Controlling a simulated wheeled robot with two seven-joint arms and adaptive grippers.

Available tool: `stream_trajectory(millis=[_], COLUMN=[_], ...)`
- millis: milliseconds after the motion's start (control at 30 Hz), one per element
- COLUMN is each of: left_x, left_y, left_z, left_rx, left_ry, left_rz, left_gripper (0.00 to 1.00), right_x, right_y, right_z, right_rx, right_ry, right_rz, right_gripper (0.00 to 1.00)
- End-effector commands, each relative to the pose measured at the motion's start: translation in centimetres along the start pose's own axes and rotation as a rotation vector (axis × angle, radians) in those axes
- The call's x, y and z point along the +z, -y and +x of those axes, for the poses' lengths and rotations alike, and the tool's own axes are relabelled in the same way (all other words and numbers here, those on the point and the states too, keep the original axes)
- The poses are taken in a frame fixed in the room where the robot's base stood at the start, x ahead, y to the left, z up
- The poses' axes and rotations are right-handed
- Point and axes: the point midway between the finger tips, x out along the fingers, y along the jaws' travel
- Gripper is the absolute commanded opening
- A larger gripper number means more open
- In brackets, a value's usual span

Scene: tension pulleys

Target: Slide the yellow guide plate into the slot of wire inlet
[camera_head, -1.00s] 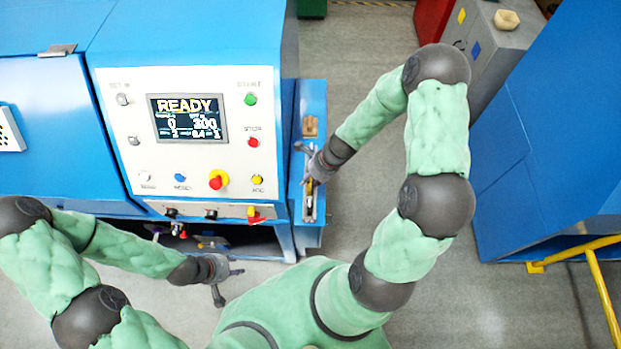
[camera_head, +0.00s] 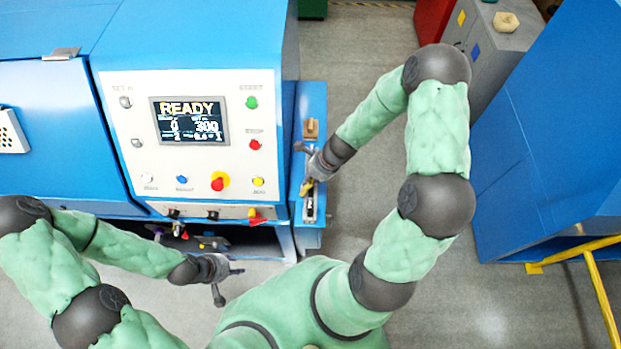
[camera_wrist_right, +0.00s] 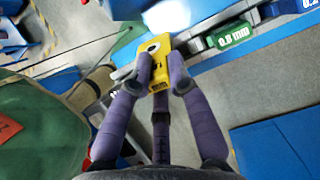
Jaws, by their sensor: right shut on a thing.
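The yellow guide plate (camera_wrist_right: 158,58) is between the fingers of my right gripper (camera_wrist_right: 158,72), which is shut on it. In the head view a bit of the yellow plate (camera_head: 306,188) shows under the right gripper (camera_head: 306,171), above the blue side ledge. A narrow metal-and-dark fitting (camera_head: 310,207) lies on the ledge just below the gripper; I cannot tell for sure that it is the wire inlet, and its slot is not clear. My left gripper (camera_head: 229,283) is open and empty in front of the machine's lower opening.
The blue side ledge (camera_head: 313,240) also bears a tan block (camera_head: 311,129). The blue machine has a panel with a READY screen (camera_head: 188,120) and buttons. A green 0.8 mm block (camera_wrist_right: 230,34) sits beside the plate.

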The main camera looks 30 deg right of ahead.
Motion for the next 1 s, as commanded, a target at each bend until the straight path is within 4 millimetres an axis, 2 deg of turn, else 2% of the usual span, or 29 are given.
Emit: stream_trajectory(millis=[200, 500, 833, 1000], left_x=[0.0, 0.0, 0.1, 0.1], left_y=[-0.2, -0.3, -0.9, -0.8], left_z=[-0.7, -0.7, -2.4, -2.1], left_rx=[0.000, 0.000, 0.000, 0.000], left_ry=[0.000, 0.000, 0.000, 0.000], left_rz=[0.000, 0.000, 0.000, 0.000], left_gripper=[0.40, 0.40, 0.40, 0.40], right_x=[0.2, 0.2, 1.1, 1.5], right_y=[0.0, 0.0, 0.0, 0.1], right_z=[-0.6, -0.6, -2.7, -3.5], right_rx=[-0.001, 0.000, -0.001, -0.001], right_ry=[0.000, 0.000, 0.000, 0.001], right_rz=[0.000, 0.000, 0.000, -0.001], right_gripper=[0.00, 0.00, 0.00, 0.00])
